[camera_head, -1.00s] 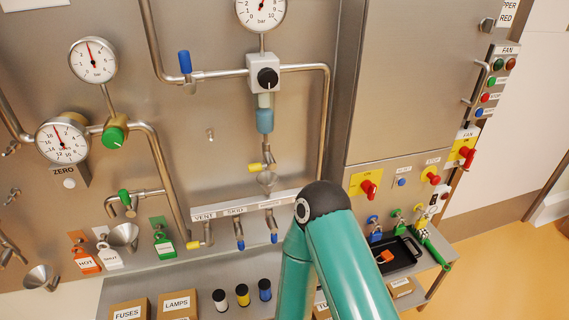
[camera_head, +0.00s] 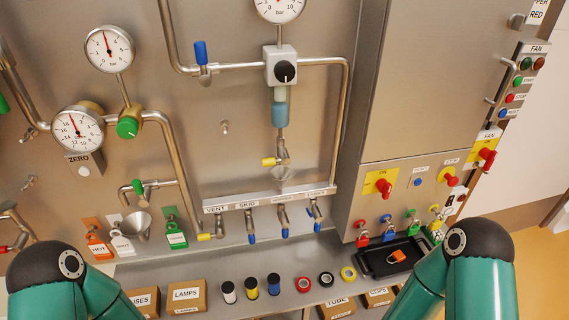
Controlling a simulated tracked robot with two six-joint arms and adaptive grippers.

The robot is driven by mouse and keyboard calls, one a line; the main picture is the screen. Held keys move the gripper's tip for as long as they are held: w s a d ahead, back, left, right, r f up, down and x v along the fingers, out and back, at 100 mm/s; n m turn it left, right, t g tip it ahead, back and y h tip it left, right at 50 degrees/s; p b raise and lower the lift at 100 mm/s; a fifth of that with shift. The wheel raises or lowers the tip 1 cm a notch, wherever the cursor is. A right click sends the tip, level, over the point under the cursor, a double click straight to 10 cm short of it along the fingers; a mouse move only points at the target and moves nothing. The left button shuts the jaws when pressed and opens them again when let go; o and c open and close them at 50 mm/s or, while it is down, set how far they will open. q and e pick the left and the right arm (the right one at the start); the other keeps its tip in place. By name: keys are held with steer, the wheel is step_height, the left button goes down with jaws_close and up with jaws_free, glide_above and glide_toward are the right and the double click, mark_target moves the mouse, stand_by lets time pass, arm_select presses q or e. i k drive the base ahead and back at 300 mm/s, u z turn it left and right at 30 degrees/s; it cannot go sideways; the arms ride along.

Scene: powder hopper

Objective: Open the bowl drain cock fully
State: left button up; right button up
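A small cock with a yellow handle (camera_head: 268,161) sits below the clear blue-tinted bowl (camera_head: 280,114) of the regulator. Its handle points left, across the vertical drain line. A small metal funnel (camera_head: 281,176) is just beneath it. My two green arms show only as elbows and links, at the bottom left and bottom right. Both grippers are outside the view, and no arm part is near the cock.
A labelled manifold (camera_head: 270,199) with several cocks runs below the funnel. A blue-handled valve (camera_head: 201,52) is up left of the black-knobbed regulator (camera_head: 284,71). A shelf (camera_head: 210,268) holds tapes and boxes; a black tray (camera_head: 370,263) is at right. The panel before the cock is clear.

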mark_target(283, 158)
steer(key=z, duration=2.1)
steer(key=i, duration=0.1)
steer(key=u, duration=3.55)
steer(key=k, duration=1)
steer(key=z, duration=0.6)
steer(key=i, duration=1)
steer(key=z, duration=0.05)
